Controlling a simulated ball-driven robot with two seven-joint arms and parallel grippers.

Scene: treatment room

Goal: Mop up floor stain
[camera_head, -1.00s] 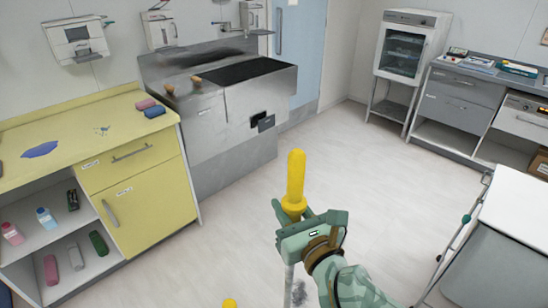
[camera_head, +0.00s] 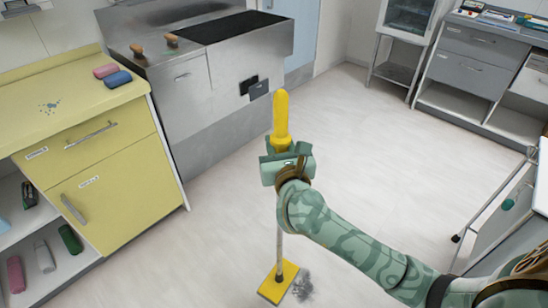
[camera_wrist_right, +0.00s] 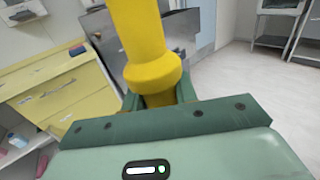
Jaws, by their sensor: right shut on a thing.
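My right gripper (camera_head: 285,160) is shut on the yellow handle of a mop (camera_head: 281,118), which stands nearly upright. The handle also fills the middle of the right wrist view (camera_wrist_right: 140,45), between the green fingers (camera_wrist_right: 160,98). The mop's flat yellow head (camera_head: 278,283) is low at the bottom of the head view, at the floor. A dark grey speckled stain (camera_head: 302,286) lies on the floor just right of the mop head. I cannot tell whether they touch. My left gripper is not in view.
A yellow cabinet (camera_head: 110,180) with a blue-spotted top stands at the left. A steel sink unit (camera_head: 190,90) is behind it. A white trolley (camera_head: 500,215) stands at the right. The pale floor (camera_head: 380,150) between them is clear.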

